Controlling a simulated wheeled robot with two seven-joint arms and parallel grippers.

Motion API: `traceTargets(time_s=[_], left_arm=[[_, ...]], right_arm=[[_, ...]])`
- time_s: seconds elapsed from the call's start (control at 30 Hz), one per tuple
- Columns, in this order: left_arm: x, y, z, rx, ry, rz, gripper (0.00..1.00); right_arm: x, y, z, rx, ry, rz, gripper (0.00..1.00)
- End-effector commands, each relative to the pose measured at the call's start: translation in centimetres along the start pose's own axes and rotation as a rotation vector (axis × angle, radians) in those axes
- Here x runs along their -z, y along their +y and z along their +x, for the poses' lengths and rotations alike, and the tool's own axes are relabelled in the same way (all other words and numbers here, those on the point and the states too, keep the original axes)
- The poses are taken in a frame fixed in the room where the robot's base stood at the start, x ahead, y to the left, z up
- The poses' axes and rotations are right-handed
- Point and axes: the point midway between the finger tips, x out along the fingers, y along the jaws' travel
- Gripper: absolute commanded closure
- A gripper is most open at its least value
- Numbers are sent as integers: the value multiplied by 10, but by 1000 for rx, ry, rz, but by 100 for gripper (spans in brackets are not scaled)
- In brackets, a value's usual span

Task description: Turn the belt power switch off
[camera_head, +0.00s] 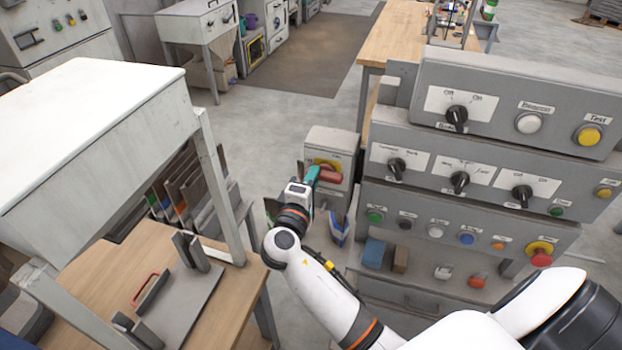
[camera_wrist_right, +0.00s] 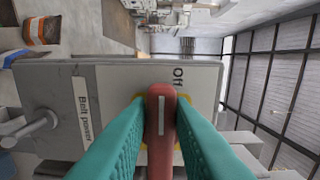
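The belt power switch is a red handle (camera_head: 331,176) on a yellow plate, on the front of a grey box (camera_head: 335,140). In the right wrist view the red handle (camera_wrist_right: 161,125) stands upright in the picture, with a white line on it. The "Off" mark (camera_wrist_right: 178,77) is close to its upper end, and a "Belt power" label (camera_wrist_right: 82,112) is to the left. My right gripper (camera_head: 314,177) is at the handle, its teal fingers (camera_wrist_right: 161,120) closed along both sides of it. My left gripper is out of view.
A grey control panel (camera_head: 480,160) with knobs and buttons stands just right of the switch box. A wooden bench with a metal plate (camera_head: 180,305) and a white-topped machine (camera_head: 90,100) are on the left. Open floor (camera_head: 270,125) lies behind the right gripper.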

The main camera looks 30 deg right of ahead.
Motion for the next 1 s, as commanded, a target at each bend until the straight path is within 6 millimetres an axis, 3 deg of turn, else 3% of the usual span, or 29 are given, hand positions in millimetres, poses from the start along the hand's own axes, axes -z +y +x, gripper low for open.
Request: traceTargets(time_s=[0.03,0.1,0.57,0.77,1.0], left_arm=[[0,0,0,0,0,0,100],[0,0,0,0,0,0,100],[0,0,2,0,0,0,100],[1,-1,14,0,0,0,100],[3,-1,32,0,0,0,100]], right_arm=[[2,3,0,-4,4,-5,72],[1,2,0,-2,3,-4,61],[0,0,-3,2,-2,2,60],[0,4,-32,0,-2,5,60],[0,4,-83,-1,-1,3,60]])
